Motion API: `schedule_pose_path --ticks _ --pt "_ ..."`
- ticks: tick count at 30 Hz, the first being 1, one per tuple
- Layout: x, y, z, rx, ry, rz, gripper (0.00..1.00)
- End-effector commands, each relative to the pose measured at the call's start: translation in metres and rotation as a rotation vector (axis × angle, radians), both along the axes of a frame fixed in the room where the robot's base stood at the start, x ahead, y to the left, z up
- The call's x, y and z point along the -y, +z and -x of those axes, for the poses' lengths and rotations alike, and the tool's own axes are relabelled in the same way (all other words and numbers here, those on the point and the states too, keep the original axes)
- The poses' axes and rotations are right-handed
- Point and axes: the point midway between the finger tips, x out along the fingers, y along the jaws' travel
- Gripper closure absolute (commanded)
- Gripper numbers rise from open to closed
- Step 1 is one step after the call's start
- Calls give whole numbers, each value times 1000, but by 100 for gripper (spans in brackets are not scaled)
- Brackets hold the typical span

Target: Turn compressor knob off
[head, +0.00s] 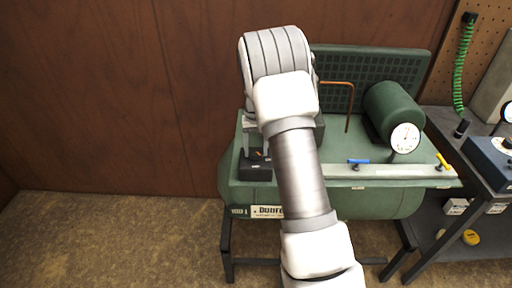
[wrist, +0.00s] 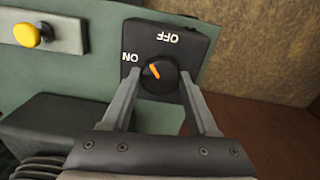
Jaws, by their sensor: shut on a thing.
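The compressor knob (wrist: 160,82) is a round black dial with an orange pointer. It sits on a black switch box (wrist: 195,45) marked ON and OFF, which appears upside down in the wrist view. The pointer slants up-left in that view, roughly between the two labels. My gripper (wrist: 159,76) has one finger on each side of the knob and is shut on it. In the head view, the switch box (head: 254,168) is at the front left of the green compressor (head: 370,203), and my arm hides most of the gripper.
A gauge (head: 405,137), a blue-handled valve (head: 358,161) and a yellow-handled valve (head: 443,162) are on the compressor's right part. A dark bench (head: 470,165) stands at right. A wood wall (head: 110,90) is behind; floor at left is clear.

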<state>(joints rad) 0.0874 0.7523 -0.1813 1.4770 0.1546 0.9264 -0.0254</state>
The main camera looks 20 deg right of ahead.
Motion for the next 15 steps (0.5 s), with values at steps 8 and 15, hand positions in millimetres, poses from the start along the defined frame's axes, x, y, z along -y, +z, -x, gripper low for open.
schedule_pose_path --ticks 8,15 --pt "0 2 0 0 -261 1 96" --pt "0 1 0 1 -464 1 96"
